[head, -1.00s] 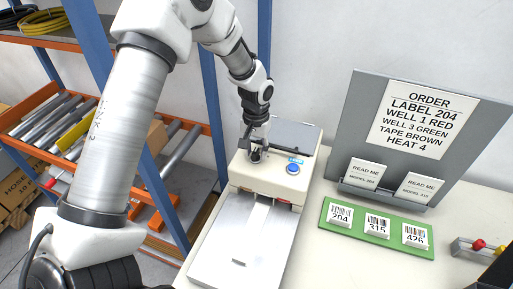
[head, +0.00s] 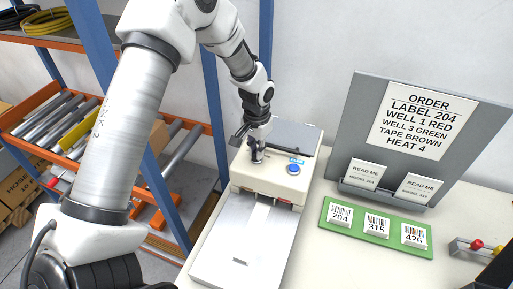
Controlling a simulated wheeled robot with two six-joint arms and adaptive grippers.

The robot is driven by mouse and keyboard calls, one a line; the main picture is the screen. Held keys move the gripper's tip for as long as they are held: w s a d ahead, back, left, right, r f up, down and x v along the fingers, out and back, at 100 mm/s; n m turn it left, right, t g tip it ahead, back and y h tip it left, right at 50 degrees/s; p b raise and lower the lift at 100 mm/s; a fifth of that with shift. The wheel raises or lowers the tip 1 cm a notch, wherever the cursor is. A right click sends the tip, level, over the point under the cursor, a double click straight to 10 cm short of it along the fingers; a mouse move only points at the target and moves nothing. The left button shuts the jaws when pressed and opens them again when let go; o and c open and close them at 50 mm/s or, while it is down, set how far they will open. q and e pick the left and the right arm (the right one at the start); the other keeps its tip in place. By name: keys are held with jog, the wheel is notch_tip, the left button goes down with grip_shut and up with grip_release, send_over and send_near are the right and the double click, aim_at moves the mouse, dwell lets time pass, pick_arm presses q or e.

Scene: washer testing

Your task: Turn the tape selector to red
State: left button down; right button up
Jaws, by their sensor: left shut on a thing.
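My left gripper (head: 257,153) points down onto the top of a cream machine (head: 262,184) with a blue button (head: 293,169). It is shut on a small dark knob there, taken to be the tape selector. The knob is mostly hidden by the fingers, so its pointing direction and any colour marks cannot be read. My right gripper does not show.
A grey order board (head: 360,135) reads label 204, well 1 red, well 3 green, tape brown, heat 4. A green tray (head: 376,230) holds label blocks 204, 315 and 426. A blue-post rack (head: 213,110) stands at the left.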

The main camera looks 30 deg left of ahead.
pick_arm(q)
jog(key=m+p, duration=0.1)
jog(key=m, duration=0.4)
jog(key=shift+m, duration=0.4)
dwell(0.3)
jog(key=c, duration=1.2)
grip_release()
jog(key=shift+w, duration=0.1)
notch_tip(320, 180, up, 12)
jog(key=shift+f, duration=0.1)
